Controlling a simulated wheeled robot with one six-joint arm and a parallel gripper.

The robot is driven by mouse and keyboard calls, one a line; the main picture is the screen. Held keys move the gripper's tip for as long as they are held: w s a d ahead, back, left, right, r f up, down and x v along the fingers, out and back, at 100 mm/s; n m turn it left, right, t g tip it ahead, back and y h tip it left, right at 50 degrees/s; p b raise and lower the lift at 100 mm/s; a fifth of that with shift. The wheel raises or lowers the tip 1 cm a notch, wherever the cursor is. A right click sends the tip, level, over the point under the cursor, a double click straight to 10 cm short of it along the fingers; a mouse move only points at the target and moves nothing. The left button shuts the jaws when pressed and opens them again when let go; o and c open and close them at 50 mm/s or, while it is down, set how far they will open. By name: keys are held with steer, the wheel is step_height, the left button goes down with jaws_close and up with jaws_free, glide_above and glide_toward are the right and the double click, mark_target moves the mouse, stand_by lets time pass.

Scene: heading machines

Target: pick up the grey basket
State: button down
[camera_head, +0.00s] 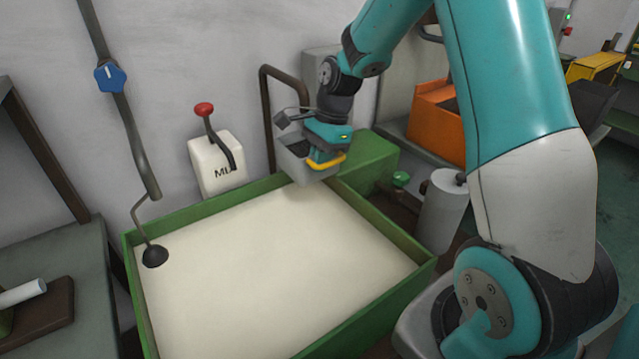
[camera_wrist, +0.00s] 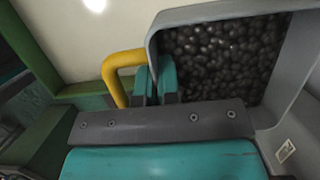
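The grey basket (camera_head: 302,163) is at the back right corner of the green-framed tank, below my gripper. In the wrist view the grey basket (camera_wrist: 276,112) is filled with dark, rounded pieces. Its yellow handle (camera_head: 329,163) sticks out at the side and shows as a bent bar (camera_wrist: 122,71) in the wrist view. My gripper (camera_wrist: 154,80) has its two teal fingers close together at the handle, beside the basket wall. They look shut on the handle, which is partly hidden by them. I cannot tell whether the basket rests on the tank edge or hangs above it.
The green tank (camera_head: 403,286) holds a flat cream surface. A dark ladle (camera_head: 154,256) hangs at its left. A white box with a red-knobbed lever (camera_head: 214,165) stands behind. A green block (camera_head: 368,158), a grey cylinder (camera_head: 441,212) and an orange bin (camera_head: 437,118) are to the right.

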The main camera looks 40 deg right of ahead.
steer(key=s+b, duration=0.4)
steer(key=s, duration=1.5)
steer(key=shift+s+f, duration=0.1)
steer(key=shift+s, duration=0.1)
